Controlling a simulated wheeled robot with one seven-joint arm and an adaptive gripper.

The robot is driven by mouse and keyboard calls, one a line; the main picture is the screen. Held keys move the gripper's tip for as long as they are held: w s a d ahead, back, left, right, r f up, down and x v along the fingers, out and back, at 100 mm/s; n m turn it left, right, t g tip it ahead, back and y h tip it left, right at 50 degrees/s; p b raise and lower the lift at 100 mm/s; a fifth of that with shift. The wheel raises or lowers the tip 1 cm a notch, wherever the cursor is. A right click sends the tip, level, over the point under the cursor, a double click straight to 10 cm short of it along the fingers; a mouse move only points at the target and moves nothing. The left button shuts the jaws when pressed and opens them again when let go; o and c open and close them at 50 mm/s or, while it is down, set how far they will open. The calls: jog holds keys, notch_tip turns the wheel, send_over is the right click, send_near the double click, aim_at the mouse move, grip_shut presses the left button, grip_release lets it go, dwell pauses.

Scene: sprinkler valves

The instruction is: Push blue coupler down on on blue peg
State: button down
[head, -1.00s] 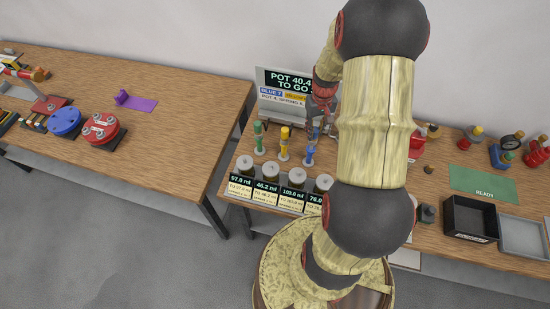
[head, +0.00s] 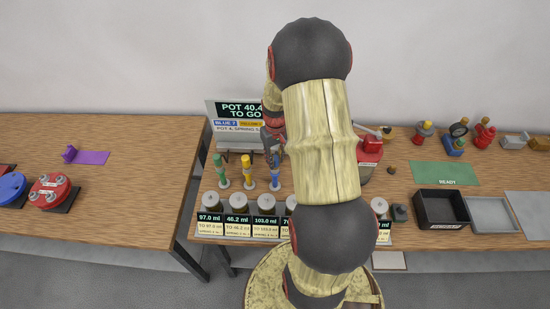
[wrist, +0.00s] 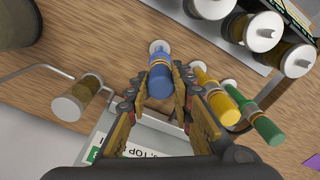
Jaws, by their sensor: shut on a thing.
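The blue peg (head: 275,179) stands upright on the table, at the right end of a row with a green and a yellow peg. In the wrist view the blue coupler (wrist: 160,79) is between the two fingers of my gripper (wrist: 160,98), which are shut on it. The coupler is lined up with the blue post, and its white base disc (wrist: 159,47) shows beyond it. I cannot tell how far down the coupler sits. In the head view my gripper (head: 271,147) is at the top of the blue peg, partly hidden by my arm.
The yellow peg (head: 247,171) and green peg (head: 220,170) stand close by on the left. Several white-lidded jars stand in front, including one jar (head: 238,202). A sign (head: 239,120) stands behind. A black bin (head: 441,208) and green mat (head: 445,173) lie right.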

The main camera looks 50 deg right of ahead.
jog(key=shift+f, duration=0.25)
jog(key=c, duration=1.5)
grip_release()
jog(key=shift+r, duration=0.1)
jog(key=shift+r+p, duration=1.55)
jog(key=shift+r, duration=0.85)
notch_tip(320, 180, up, 8)
jog(key=p, duration=0.5)
